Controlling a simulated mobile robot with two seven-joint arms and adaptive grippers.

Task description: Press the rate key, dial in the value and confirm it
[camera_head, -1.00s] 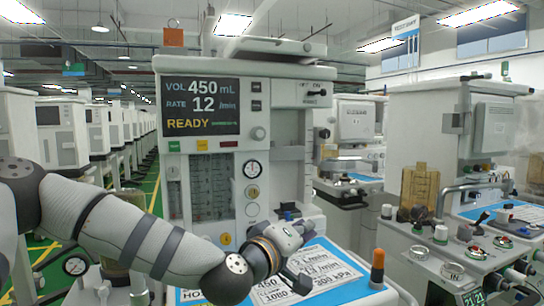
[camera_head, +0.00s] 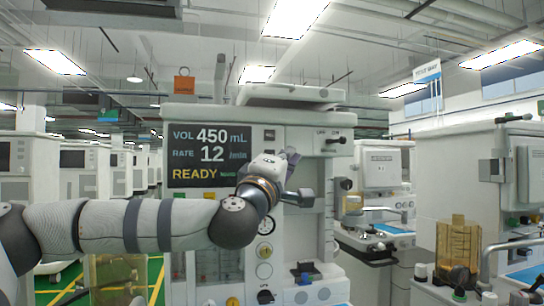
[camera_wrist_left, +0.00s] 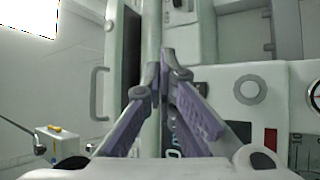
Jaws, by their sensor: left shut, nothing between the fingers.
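The anaesthesia machine's dark display (camera_head: 208,135) reads VOL 450 mL, RATE 12 /min and READY in the head view. A small dark key (camera_head: 270,134) shows right of the VOL line. The round dial is hidden there too, but a pale round knob (camera_wrist_left: 250,89) shows in the left wrist view, right of the fingers. The purple fingers (camera_wrist_left: 162,62) are shut and empty; contact with the panel cannot be told. My right gripper is not in view.
A black-tipped lever (camera_head: 338,140) sticks out at the panel's upper right. Gauges (camera_head: 265,226) and flow tubes are below the display, partly behind my left arm. Another cart (camera_head: 470,190) stands at the right, with an aisle between.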

